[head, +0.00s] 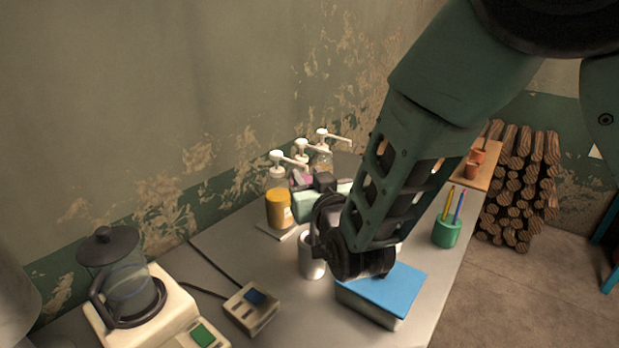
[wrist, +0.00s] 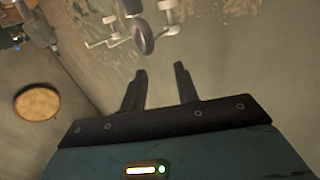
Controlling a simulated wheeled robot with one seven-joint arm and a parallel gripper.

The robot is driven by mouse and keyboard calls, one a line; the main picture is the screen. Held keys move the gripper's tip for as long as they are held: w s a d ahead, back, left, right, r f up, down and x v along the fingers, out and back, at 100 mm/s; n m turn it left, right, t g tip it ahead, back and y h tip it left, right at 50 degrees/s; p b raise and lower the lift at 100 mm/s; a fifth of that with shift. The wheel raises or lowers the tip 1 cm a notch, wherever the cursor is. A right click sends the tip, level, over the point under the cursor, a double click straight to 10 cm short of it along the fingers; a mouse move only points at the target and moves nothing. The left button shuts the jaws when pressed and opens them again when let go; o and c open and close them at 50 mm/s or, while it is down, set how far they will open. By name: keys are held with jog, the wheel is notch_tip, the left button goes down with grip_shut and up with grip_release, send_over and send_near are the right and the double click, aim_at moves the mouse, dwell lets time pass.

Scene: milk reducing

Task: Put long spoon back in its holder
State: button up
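I cannot make out the long spoon with certainty in either view. A pale grey upright cylinder (head: 312,259), possibly the holder, stands on the table just below my wrist, partly covered by the arm.
Pump bottles (head: 279,205) stand along the wall. A blue-topped box (head: 382,288) and a green pen cup (head: 446,232) are at right. Bare table lies between the scale and box.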

jog(key=s+d+f+n+g+h+b, duration=0.1)
jog(key=s+d+f+n+g+b, duration=0.2)
jog(key=s+g, duration=0.65)
jog(key=s+d+f+g, duration=0.3)
jog(key=s+f+g, duration=0.1)
jog(key=s, duration=1.1)
jog(key=s+d+n+g+h, duration=0.1)
jog(key=s+d+g+h, duration=0.2)
jog(key=s+d, duration=0.4)
jog(key=shift+d+r+g+h, duration=0.3)
jog(key=shift+d+g+h, duration=0.05)
jog(key=shift+d+h, duration=0.15)
jog(key=shift+s, duration=0.1)
jog(key=shift+r, duration=0.1)
